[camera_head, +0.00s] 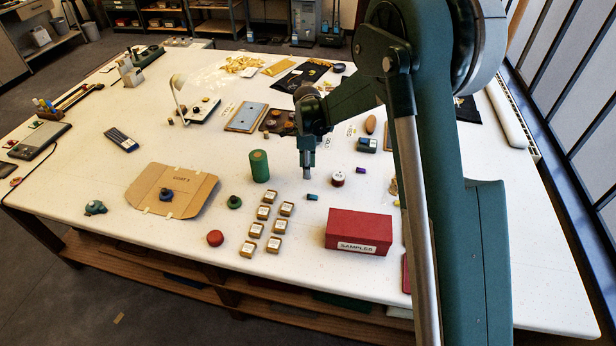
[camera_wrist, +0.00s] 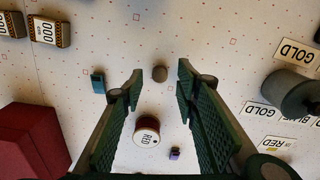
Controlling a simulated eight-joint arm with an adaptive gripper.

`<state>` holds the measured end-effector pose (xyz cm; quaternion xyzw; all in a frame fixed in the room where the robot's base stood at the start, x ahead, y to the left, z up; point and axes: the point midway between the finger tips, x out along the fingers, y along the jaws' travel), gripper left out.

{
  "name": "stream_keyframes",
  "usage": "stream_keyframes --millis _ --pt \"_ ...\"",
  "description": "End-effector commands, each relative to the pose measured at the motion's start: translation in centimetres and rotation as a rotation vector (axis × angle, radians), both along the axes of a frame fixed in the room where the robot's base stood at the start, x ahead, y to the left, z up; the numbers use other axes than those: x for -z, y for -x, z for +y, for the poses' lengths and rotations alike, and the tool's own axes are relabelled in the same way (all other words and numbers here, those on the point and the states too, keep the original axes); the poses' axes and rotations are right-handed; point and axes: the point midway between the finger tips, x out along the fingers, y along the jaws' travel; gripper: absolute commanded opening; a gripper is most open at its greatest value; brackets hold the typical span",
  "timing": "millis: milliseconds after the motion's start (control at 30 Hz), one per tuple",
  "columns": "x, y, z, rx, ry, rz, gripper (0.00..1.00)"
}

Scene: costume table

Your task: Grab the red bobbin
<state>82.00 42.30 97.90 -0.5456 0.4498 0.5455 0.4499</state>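The red bobbin (camera_head: 338,179) stands upright on the white table, with a pale top and a dark red side. In the wrist view its top (camera_wrist: 146,130) reads "RED", and it shows between my fingers, close to the left one. My gripper (camera_head: 308,176) points down above the table, left of the bobbin in the head view. In the wrist view my gripper (camera_wrist: 160,72) is open, with nothing held between its fingers. A small brownish round piece (camera_wrist: 160,74) lies on the table, seen between the fingertips.
A small teal block (camera_head: 312,197) and a purple piece (camera_head: 360,170) lie near the bobbin. A red SAMPLES box (camera_head: 358,231) stands in front. Several small labelled boxes (camera_head: 264,212) and a green cylinder (camera_head: 259,166) stand left. A dark cylinder (camera_wrist: 297,93) and name cards are right in the wrist view.

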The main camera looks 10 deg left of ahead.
Motion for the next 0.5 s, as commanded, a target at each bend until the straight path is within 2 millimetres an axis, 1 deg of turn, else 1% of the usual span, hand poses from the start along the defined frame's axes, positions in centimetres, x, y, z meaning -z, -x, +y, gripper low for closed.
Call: stream_keyframes --millis 100,233,500 --pt "1.3 0.0 0.0 0.0 0.0 0.0 0.31" --pt "2.3 0.0 0.0 0.0 0.0 0.0 0.31" --pt "2.6 0.0 0.0 0.0 0.0 0.0 0.31"
